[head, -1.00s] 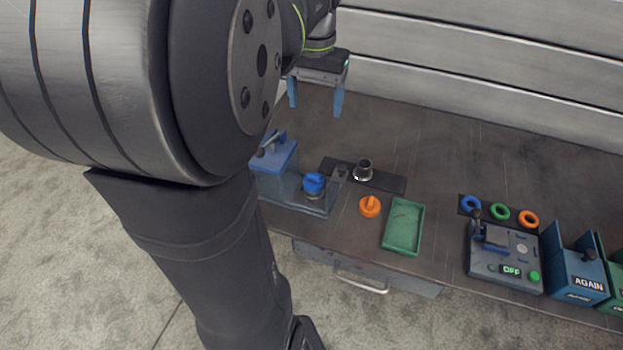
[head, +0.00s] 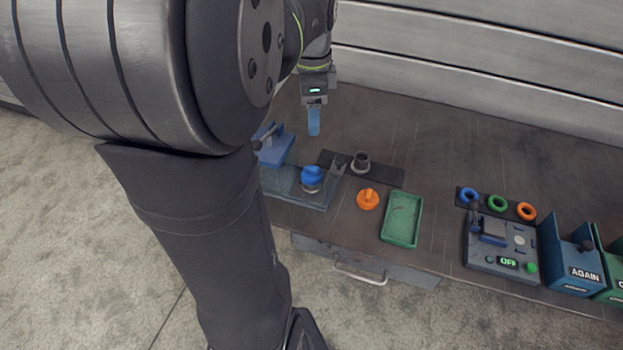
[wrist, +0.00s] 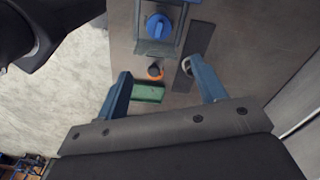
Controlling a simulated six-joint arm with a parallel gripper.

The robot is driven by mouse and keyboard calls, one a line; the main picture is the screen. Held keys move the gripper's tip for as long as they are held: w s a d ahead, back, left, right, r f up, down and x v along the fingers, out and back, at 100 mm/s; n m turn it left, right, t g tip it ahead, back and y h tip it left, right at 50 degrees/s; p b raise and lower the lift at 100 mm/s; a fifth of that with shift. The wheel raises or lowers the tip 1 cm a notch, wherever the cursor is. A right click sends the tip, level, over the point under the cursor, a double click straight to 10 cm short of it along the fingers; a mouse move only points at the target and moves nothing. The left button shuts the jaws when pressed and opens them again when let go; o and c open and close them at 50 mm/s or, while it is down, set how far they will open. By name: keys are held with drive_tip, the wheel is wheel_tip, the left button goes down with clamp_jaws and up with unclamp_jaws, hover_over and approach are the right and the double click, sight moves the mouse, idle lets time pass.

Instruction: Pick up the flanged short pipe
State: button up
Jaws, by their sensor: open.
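The flanged short pipe (head: 360,163), a small grey metal piece with a wider base, stands upright on a black mat (head: 388,174) on the workbench. My gripper (head: 314,130) hangs above the bench, up and to the left of the pipe in the head view, apart from it. In the wrist view my gripper (wrist: 160,67) has its two blue fingers spread with nothing between them. The pipe (wrist: 187,66) shows there only in part, at the tip of the right finger, which hides the rest.
A blue-knobbed fixture (head: 312,180) stands left of the pipe. An orange knobbed piece (head: 368,199) and a green tray (head: 403,220) lie in front. A control box (head: 502,243) and coloured rings (head: 497,203) are farther right. The bench behind the pipe is clear.

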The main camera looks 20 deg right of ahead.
sight(312, 168)
wheel_tip(312, 168, down, 20)
drive_tip(key=m, duration=0.6)
drive_tip(key=shift+r, duration=0.25)
drive_tip(key=c, duration=0.7)
